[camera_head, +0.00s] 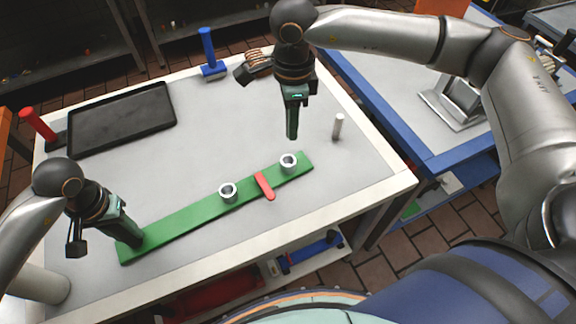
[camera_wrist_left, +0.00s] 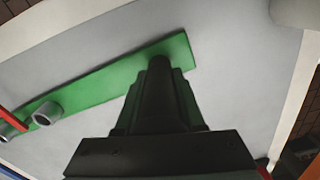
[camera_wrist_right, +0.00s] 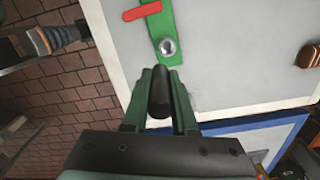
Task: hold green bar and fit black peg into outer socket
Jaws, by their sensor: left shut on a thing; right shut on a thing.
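The green bar (camera_head: 190,215) lies diagonally on the white table. It carries a grey ring socket (camera_head: 228,193) near its middle and an outer socket (camera_head: 288,163) near its right end, with a red strip (camera_head: 265,187) between them. My left gripper (camera_head: 133,238) is shut at the bar's left end; in the left wrist view a dark post (camera_wrist_left: 160,68) shows between its fingers above the bar. My right gripper (camera_head: 292,135) is above the table beyond the outer socket, shut on the black peg (camera_wrist_right: 160,95). The peg is apart from the outer socket (camera_wrist_right: 168,46) in the right wrist view.
A small grey pin (camera_head: 338,127) stands right of my right gripper. A black tray (camera_head: 120,120), a red-handled tool (camera_head: 38,125) and a blue-handled tool (camera_head: 208,55) are toward the back. A blue-edged table (camera_head: 400,125) adjoins at right. The table's centre is clear.

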